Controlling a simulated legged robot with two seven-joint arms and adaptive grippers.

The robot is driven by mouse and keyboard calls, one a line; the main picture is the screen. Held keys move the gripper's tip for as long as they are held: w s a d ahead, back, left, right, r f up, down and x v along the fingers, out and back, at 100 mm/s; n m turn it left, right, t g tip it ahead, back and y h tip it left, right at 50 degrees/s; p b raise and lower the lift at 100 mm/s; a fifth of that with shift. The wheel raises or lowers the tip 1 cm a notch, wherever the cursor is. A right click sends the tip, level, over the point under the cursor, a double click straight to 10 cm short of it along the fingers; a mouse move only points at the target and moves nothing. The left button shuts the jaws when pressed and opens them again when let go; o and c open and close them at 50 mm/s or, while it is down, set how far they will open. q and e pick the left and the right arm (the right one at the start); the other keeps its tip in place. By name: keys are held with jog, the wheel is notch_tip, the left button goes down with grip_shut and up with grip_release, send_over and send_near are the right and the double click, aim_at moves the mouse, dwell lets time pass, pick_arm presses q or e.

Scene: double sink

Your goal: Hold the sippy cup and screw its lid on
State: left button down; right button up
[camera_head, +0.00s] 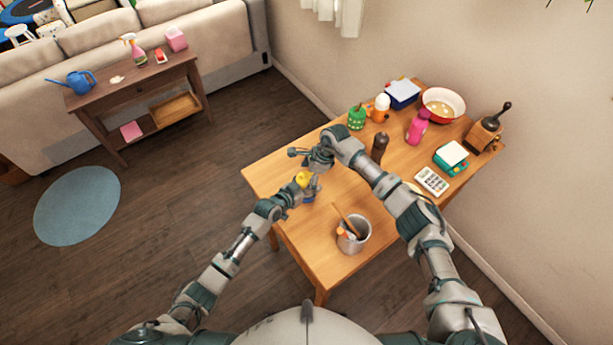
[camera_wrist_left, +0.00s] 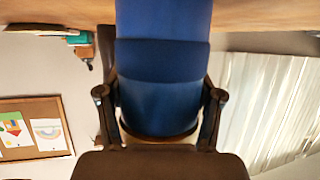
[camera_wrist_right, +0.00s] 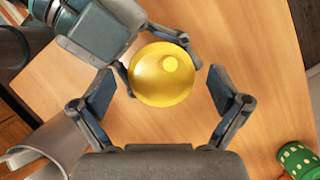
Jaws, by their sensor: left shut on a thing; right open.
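The blue sippy cup (camera_wrist_left: 162,85) fills the middle of the left wrist view, between the two fingers of my left gripper (camera_wrist_left: 160,100), which is shut on it. In the head view, my left gripper (camera_head: 308,190) holds it over the table. The round yellow lid (camera_wrist_right: 162,75), with a small raised spout, faces the right wrist camera; it also shows in the head view (camera_head: 302,179) at the cup's top. How tightly it sits is hidden. My right gripper (camera_wrist_right: 160,92) is open, with a finger on either side of the lid and visible gaps.
On the wooden table (camera_head: 275,170), a metal pot (camera_head: 354,238) with utensils stands at the near side. A dark pepper mill (camera_head: 379,147), green shaker (camera_head: 356,117), pink bottle (camera_head: 417,127) and calculator (camera_head: 431,181) stand farther right. The table's left corner is clear.

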jog(key=v, duration=0.4)
jog(key=shift+a+r, duration=0.2)
jog(key=shift+r, duration=0.1)
jog(key=shift+a, duration=0.2)
jog(key=shift+c, duration=0.4)
jog(key=shift+a+n, duration=0.1)
jog(key=shift+n, duration=0.4)
jog(key=n+h, duration=0.1)
jog(key=n, duration=0.2)
jog(key=shift+a+r+h, duration=0.15)
jog(key=shift+r+h, duration=0.2)
jog(key=shift+h, duration=0.05)
jog(key=n, duration=0.2)
jog(key=r+n+h, duration=0.1)
jog(key=n, duration=0.1)
jog(key=shift+h, duration=0.3)
jog(key=n, duration=0.2)
jog(key=h, duration=0.1)
jog(key=shift+d+r+n, duration=0.25)
jog(key=shift+r+n, duration=0.1)
jog(key=shift+n, duration=0.05)
jog(key=shift+f, duration=0.1)
jog(key=shift+f, duration=3.95)
